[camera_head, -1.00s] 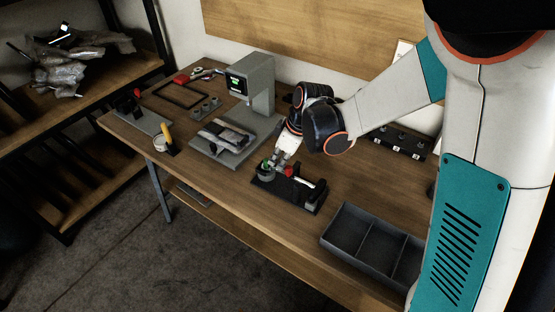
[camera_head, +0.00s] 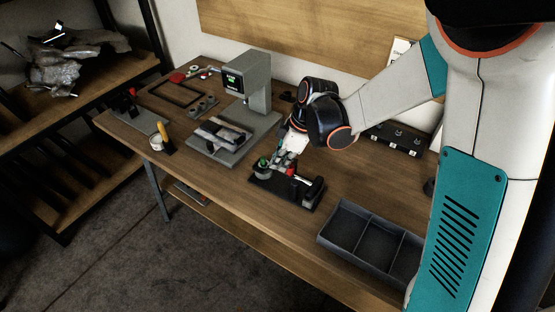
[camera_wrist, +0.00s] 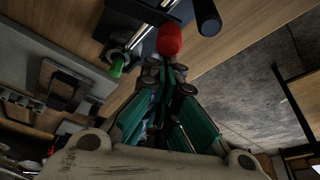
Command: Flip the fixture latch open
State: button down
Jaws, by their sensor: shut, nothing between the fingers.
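The fixture is a dark base (camera_head: 268,186) near the front edge of the bench, with a red-tipped part (camera_head: 291,171) and a small green part on it. In the wrist view the red tip (camera_wrist: 169,40) is just beyond my fingertips, with the green tip (camera_wrist: 117,67) to the left and a black cylindrical end (camera_wrist: 208,17) to the upper right. My gripper (camera_head: 281,163) is low over the left half of the fixture, shut and empty. In the wrist view its fingertips (camera_wrist: 165,68) are close to the red tip; I cannot tell whether they touch. The fingers partly hide the fixture.
A grey divided tray (camera_head: 370,238) stands to the right. A grey press-like stand (camera_head: 250,85) with a small screen is behind on the left. A yellow-handled tool (camera_head: 163,134) is at the far left. A black box with knobs (camera_head: 397,138) is behind the arm.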

aim_at(296, 166)
jog(key=n, duration=0.1)
jog(key=s+d+n+g, duration=0.1)
jog(key=n, duration=0.1)
jog(key=d+n, duration=0.1)
jog(key=shift+s+d, duration=0.25)
jog(key=shift+s, duration=0.05)
jog(key=d, duration=0.6)
jog(key=shift+w, duration=0.2)
jog(key=shift+d, duration=0.15)
dwell(0.6)
